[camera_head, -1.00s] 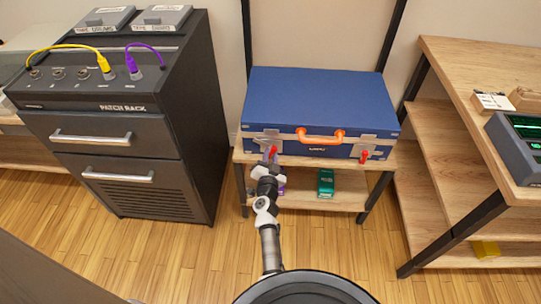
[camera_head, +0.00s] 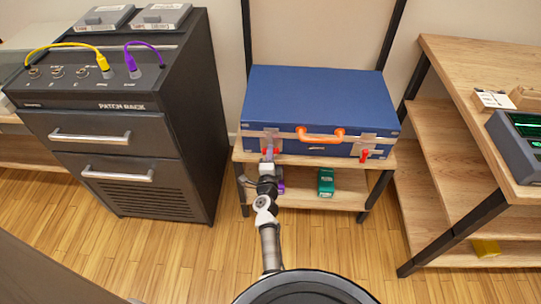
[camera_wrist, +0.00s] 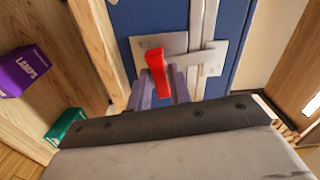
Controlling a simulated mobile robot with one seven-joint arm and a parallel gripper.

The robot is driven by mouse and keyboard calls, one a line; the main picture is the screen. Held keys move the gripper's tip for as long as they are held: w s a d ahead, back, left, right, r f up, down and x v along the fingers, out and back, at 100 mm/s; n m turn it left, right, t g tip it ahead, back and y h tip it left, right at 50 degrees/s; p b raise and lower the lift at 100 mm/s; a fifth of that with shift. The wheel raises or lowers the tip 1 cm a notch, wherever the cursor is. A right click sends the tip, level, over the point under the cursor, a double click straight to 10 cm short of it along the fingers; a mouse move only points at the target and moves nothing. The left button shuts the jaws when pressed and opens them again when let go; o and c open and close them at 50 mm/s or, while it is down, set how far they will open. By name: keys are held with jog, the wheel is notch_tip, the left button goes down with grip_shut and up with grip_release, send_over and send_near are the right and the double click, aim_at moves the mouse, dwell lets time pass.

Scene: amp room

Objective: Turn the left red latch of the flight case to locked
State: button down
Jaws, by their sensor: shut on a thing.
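The blue flight case (camera_head: 318,98) lies shut on the upper shelf, with an orange handle (camera_head: 320,136) on its front. The left red latch (camera_head: 275,149) is mostly covered by my gripper (camera_head: 268,153) in the head view. In the wrist view the red latch (camera_wrist: 156,68) stands up from its metal plate (camera_wrist: 205,58), between the purple-grey fingers of my gripper (camera_wrist: 160,85). The fingers are shut on the latch. The right red latch (camera_head: 364,155) sits on the right of the case front, angled slightly.
A purple box (camera_wrist: 22,72) and a green box (camera_wrist: 66,126) are on the lower shelf below the case. The patch rack (camera_head: 110,120) stands at left and a wooden shelf unit (camera_head: 460,110) at right. The floor in front is clear.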

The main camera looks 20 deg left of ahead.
jog(key=shift+m, duration=0.7)
jog(key=c, duration=1.3)
grip_release()
jog(key=shift+s, duration=0.1)
